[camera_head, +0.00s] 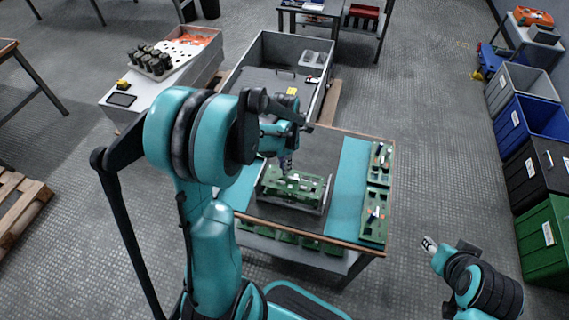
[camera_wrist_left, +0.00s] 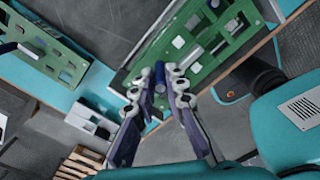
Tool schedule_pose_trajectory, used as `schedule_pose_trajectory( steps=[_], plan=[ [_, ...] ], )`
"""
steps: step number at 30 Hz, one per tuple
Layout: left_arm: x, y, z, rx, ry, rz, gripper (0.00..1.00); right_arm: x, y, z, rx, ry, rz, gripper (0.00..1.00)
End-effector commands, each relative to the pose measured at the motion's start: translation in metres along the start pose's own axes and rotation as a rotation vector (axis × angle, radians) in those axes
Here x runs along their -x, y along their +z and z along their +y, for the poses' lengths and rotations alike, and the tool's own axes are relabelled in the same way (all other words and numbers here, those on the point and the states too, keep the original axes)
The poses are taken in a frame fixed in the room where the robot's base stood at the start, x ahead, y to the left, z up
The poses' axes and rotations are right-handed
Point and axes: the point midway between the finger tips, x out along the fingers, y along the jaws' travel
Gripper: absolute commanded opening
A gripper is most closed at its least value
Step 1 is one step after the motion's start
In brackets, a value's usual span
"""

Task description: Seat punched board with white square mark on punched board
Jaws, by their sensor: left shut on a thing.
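A green punched board (camera_head: 293,188) sits tilted in a dark frame (camera_head: 268,207) at the middle of the table; pale patches show on it. My left gripper (camera_head: 287,163) is over its back edge. In the left wrist view, the fingers (camera_wrist_left: 160,88) are shut around a dark blue post (camera_wrist_left: 159,74) at the edge of a green punched board (camera_wrist_left: 195,38). That board bears a whitish square patch (camera_wrist_left: 178,42); whether a second board lies beneath it is hidden. My right gripper (camera_head: 430,245) hangs apart from the table at the right; its jaw state is unclear.
Two more green boards (camera_head: 374,215) lie on the table's right side. The teal mat (camera_head: 350,190) is bare beside the frame. More green boards (camera_head: 290,238) show below the table's front edge. A grey bin (camera_head: 268,55) stands behind; coloured crates (camera_head: 543,226) line the right.

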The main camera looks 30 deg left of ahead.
Motion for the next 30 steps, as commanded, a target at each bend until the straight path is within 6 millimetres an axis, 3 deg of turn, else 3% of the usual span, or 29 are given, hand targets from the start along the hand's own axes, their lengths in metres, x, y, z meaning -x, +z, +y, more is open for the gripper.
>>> schedule_pose_trajectory(
  steps=[30],
  plan=[
    [-0.015, 0.0, 0.0, 0.0, 0.0, 0.0, 0.0, -0.011, 0.007, 0.0, 0.0, 0.0, 0.0, 0.4]
  ],
)
